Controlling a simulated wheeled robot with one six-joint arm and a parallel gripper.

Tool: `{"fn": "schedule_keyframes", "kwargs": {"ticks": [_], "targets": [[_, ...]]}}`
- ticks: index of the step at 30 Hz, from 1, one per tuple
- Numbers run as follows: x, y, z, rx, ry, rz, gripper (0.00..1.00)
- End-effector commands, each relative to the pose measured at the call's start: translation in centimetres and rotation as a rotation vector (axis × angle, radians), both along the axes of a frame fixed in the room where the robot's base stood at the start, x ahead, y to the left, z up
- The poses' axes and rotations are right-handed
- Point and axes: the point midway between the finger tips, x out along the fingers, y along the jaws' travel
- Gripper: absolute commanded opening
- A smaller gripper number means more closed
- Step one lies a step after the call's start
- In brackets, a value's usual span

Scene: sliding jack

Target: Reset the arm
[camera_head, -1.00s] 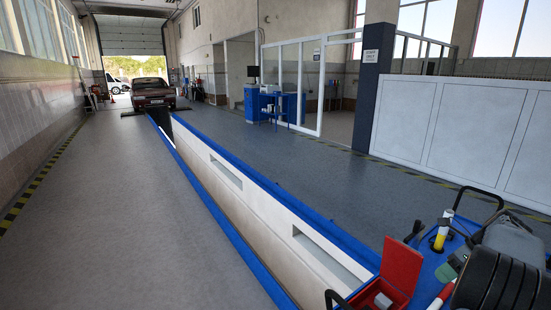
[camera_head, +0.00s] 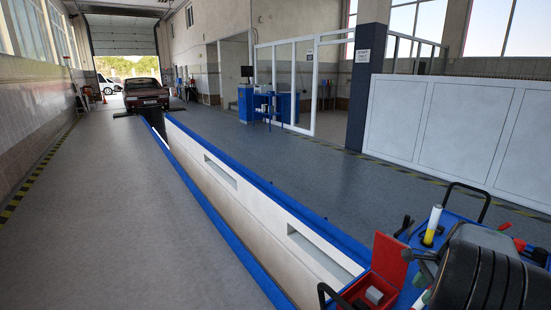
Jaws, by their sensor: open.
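My gripper and arm cannot be made out in this view. No sliding jack can be recognised either. At the lower right, a blue surface (camera_head: 461,221) like a cart top carries a red open toolbox (camera_head: 388,258), a white and yellow cylinder (camera_head: 432,226) and a black tyre (camera_head: 492,280). The tyre hides part of what lies behind it. Small dark and green items beside the toolbox are too unclear to name.
A long pit (camera_head: 262,212) with blue edges runs from the lower middle toward a dark red car (camera_head: 146,93). Open grey floor (camera_head: 110,210) lies to its left. A white panelled wall (camera_head: 455,130) and a dark pillar (camera_head: 366,85) stand at right.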

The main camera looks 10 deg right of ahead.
Motion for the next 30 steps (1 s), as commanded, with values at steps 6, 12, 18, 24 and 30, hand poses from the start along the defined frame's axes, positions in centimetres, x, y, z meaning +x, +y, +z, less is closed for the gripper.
{"fn": "schedule_keyframes", "kwargs": {"ticks": [6, 12, 18, 24, 30], "targets": [[0.4, 13.4, 2.0, -0.269, -0.113, 0.863, 0.40], [-2.0, 23.7, 2.9, -0.447, -0.213, 1.426, 0.40], [-4.2, 29.7, 4.1, -0.534, -0.314, 1.648, 0.40], [-4.2, 31.9, 5.6, -0.577, -0.387, 1.726, 0.40], [-4.2, 32.3, 5.6, -0.573, -0.392, 1.739, 0.40]]}}
